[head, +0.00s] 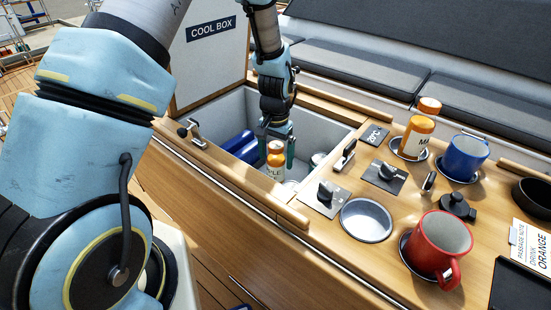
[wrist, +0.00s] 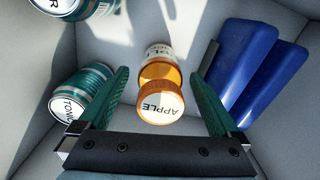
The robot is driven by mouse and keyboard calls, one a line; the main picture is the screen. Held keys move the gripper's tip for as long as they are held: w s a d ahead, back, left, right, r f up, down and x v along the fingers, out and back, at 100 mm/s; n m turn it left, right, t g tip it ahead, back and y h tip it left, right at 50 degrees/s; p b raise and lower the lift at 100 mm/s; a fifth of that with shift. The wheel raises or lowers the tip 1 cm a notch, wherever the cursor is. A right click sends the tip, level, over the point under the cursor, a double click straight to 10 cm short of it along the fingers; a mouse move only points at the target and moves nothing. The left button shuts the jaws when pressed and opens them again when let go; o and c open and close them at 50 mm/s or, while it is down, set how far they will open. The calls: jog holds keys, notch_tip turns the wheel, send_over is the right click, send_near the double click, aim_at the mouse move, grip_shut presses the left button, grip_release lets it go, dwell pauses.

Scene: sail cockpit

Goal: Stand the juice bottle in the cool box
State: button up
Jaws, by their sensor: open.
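The juice bottle (head: 276,172), with an orange cap and a white label reading partly "PLE", stands upright inside the cool box (head: 228,112). In the wrist view its cap reads "APPLE" (wrist: 160,108). My gripper (head: 278,150) reaches down into the box, its fingers open on either side of the bottle. In the wrist view there is a gap between the bottle and each green finger (wrist: 216,105). The box lid (head: 208,58), marked "COOL BOX", is raised.
On the counter are another orange-capped bottle (head: 416,135), a blue mug (head: 464,157), a red mug (head: 438,245), an empty round holder (head: 366,220) and a note (head: 530,250).

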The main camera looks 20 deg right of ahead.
notch_tip(320, 180, up, 11)
jog(key=b, duration=0.3)
jog(key=shift+r, duration=0.1)
dwell(0.4)
